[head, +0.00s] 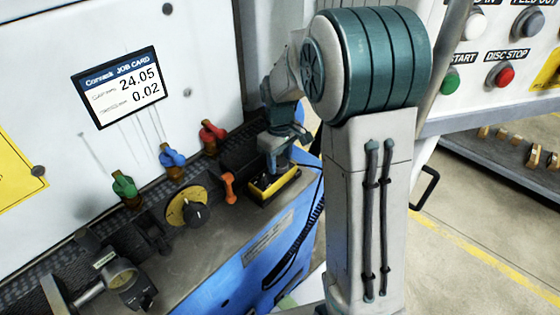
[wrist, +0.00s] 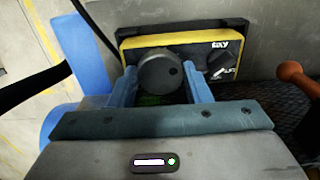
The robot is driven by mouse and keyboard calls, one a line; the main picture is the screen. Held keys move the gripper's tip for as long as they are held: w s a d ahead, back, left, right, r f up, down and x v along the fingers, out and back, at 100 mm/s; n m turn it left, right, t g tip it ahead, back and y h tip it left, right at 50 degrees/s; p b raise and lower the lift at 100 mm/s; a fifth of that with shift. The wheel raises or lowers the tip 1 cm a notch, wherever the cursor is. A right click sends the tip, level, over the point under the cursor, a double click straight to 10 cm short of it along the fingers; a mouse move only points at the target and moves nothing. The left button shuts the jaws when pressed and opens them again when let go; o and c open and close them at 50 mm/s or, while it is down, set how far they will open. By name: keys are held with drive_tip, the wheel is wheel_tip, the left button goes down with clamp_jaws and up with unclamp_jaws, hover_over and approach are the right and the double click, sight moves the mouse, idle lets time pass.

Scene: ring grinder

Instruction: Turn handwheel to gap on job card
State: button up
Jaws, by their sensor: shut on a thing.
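The job card (head: 122,86) is on the white panel at upper left; it reads 24.05 and 0.02. A yellow dial with a black knob (head: 188,208) is left of my gripper. I cannot tell for certain which part is the handwheel.
Green (head: 124,186), blue (head: 171,157) and red (head: 212,132) levers line the panel. A round gauge (head: 131,287) is at lower left. Push buttons (head: 505,75) are at right.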

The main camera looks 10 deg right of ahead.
sight(280, 162)
drive_tip(key=n, duration=0.4)
drive_tip(key=shift+n, duration=2.3)
drive_tip(key=o, duration=1)
drive_tip(key=shift+r, duration=3.8)
